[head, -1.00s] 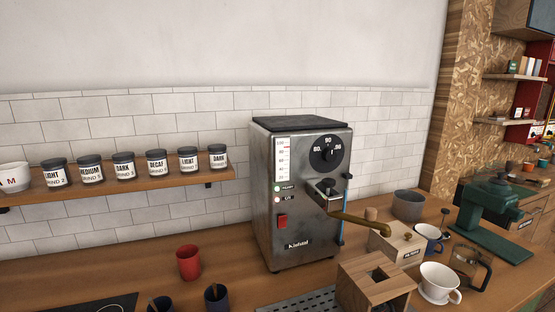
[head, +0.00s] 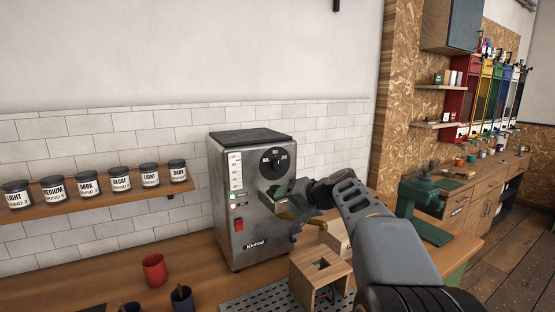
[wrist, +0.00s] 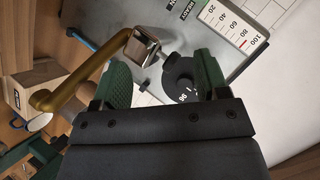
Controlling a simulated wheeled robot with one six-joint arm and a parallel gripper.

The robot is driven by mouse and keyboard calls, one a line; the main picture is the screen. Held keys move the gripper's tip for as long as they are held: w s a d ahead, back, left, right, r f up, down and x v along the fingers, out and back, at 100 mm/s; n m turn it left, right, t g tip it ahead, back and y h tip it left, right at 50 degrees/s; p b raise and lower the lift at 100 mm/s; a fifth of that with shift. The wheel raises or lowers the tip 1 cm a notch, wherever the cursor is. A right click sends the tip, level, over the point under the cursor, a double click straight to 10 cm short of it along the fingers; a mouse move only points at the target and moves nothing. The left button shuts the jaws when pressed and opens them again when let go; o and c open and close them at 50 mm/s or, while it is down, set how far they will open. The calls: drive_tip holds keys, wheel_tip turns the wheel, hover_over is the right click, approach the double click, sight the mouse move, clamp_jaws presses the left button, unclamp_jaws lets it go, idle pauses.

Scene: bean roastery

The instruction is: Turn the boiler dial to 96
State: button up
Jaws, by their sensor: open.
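The boiler dial (head: 271,164) is a round black knob on the front of the steel boiler (head: 233,220), with white numbers around it. In the head view 90 shows at the top and 80 at the left; the pointer's exact setting is too small to read. In the wrist view the dial (wrist: 180,74) lies ahead between the finger tips, partly hidden by the gripper. My gripper (wrist: 157,80) has green fingers spread apart with nothing between them. In the head view my gripper (head: 290,195) is in front of the boiler, just below and right of the dial.
A brass-coloured spout (wrist: 85,78) with a metal block juts from the boiler beside my left finger in the wrist view. A wooden box (head: 318,278) and drip grate stand below. A red cup (head: 153,269) is on the counter at left.

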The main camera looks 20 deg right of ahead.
sight(279, 165)
drive_tip(key=w+d+r+m+t+p, duration=0.1)
drive_tip(key=w+d+r+m+t, duration=0.1)
drive_tip(key=w+d+r+t, duration=0.4)
drive_tip(key=w+p, duration=0.1)
drive_tip(key=w, duration=0.2)
drive_tip(key=w+a+g+p, duration=0.1)
drive_tip(key=w+p, duration=0.1)
drive_tip(key=w, duration=0.1)
drive_tip(key=w+g+p, duration=0.1)
drive_tip(key=w+p, duration=0.1)
drive_tip(key=w, duration=0.1)
drive_tip(key=shift+w+a+f, duration=0.1)
drive_tip(key=shift+a+f, duration=0.15)
drive_tip(key=shift+f, duration=0.15)
drive_tip(key=shift+x, duration=0.9)
drive_tip(key=shift+f, duration=0.15)
drive_tip(key=c, duration=0.9)
